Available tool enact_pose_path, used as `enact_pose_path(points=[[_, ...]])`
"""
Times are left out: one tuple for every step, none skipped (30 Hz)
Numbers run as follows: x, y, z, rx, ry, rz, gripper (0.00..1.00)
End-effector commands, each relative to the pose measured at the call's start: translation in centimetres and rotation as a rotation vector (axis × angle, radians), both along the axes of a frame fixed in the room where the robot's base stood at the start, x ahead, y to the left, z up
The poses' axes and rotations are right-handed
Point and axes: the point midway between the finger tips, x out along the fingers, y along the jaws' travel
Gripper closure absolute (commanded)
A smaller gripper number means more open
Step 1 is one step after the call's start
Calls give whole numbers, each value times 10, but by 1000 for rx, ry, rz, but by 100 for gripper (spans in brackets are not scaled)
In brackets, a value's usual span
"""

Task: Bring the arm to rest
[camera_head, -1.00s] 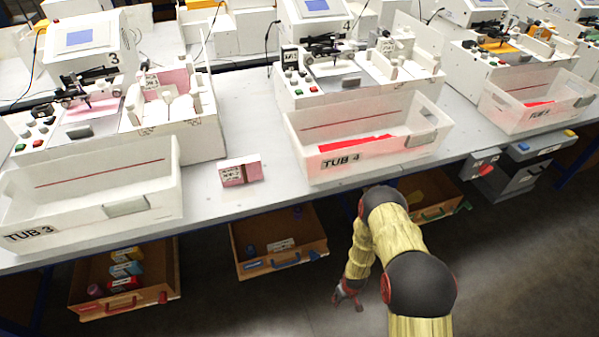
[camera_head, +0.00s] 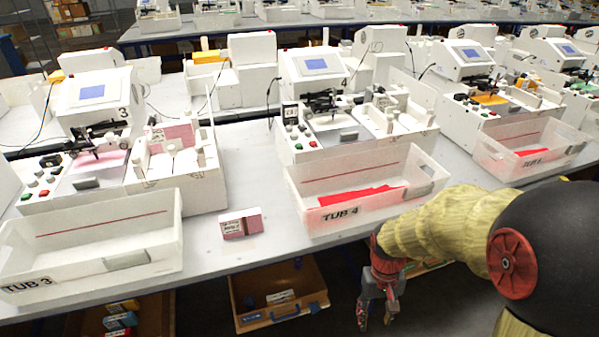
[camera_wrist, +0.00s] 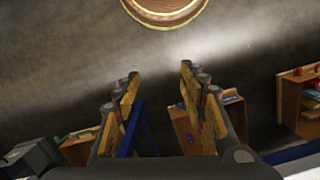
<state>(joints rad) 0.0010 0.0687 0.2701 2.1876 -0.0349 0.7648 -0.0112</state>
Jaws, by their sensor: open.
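My gripper (camera_head: 376,312) hangs at the end of my arm in front of the bench, below the tub marked TUB 4 (camera_head: 340,214). Its fingers point down and stand apart, with nothing between them. In the wrist view the two fingers of my gripper (camera_wrist: 160,85) are spread, with dark floor (camera_wrist: 240,40) beyond them. My arm comes in from the right edge of the head view and bends down at the wrist.
A grey bench (camera_head: 245,258) carries plotters, TUB 3 (camera_head: 90,232) and a small pink-and-white box (camera_head: 240,223). TUB 4 holds red sheets (camera_head: 362,194). Open wooden drawers (camera_head: 277,297) sit below the bench. The floor in front looks clear.

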Motion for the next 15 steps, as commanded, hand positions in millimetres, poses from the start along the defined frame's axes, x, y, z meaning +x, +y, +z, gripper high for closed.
enact_pose_path(points=[[-8, 1, 24, 2, -22, -8, 58], [-15, 1, 35, 2, -28, -12, 58], [-22, 2, 49, 4, -42, -18, 58], [-28, 2, 60, 6, -52, -22, 58], [-33, 3, 70, 7, -65, -25, 58], [-40, 3, 83, 9, -82, -28, 58], [-46, 4, 92, 10, -97, -30, 58], [-50, 4, 102, 12, -115, -30, 58], [-56, 5, 113, 14, -137, -32, 58], [-61, 5, 122, 16, -157, -33, 58], [-64, 5, 131, 17, -179, -34, 58], [-69, 6, 142, 19, -211, -34, 58], [-72, 6, 150, 20, -238, -35, 58], [-74, 6, 159, 21, -265, -35, 58], [-78, 6, 170, 24, -301, -36, 58]])
